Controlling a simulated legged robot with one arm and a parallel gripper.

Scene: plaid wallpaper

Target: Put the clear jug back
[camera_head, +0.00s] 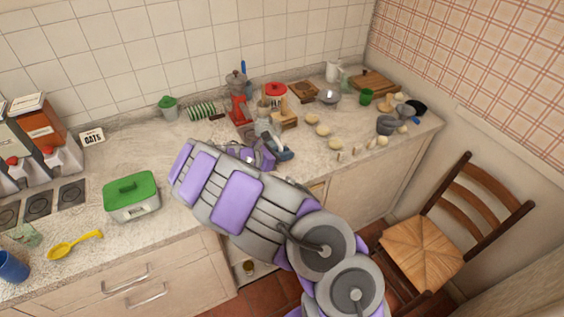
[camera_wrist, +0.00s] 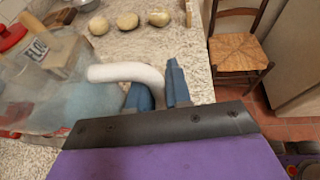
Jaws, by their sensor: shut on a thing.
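The clear jug (camera_wrist: 62,98) is see-through and fills the left of the wrist view, with its white curved handle (camera_wrist: 122,72) pointing right. My gripper (camera_wrist: 158,90) has its blue fingers shut on the end of this handle. In the head view my gripper (camera_head: 281,150) is above the counter near its front edge, partly hidden by my arm. The jug (camera_head: 264,124) shows there as a pale greyish shape just beyond the fingers. I cannot tell whether its base touches the counter.
A red-lidded canister (camera_head: 275,92), a red coffee maker (camera_head: 237,103) and a wooden block (camera_head: 287,119) stand close behind the jug. Several potatoes (camera_head: 322,131) lie to the right. A green-lidded box (camera_head: 131,196) is at left. A chair (camera_head: 425,250) stands right of the counter.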

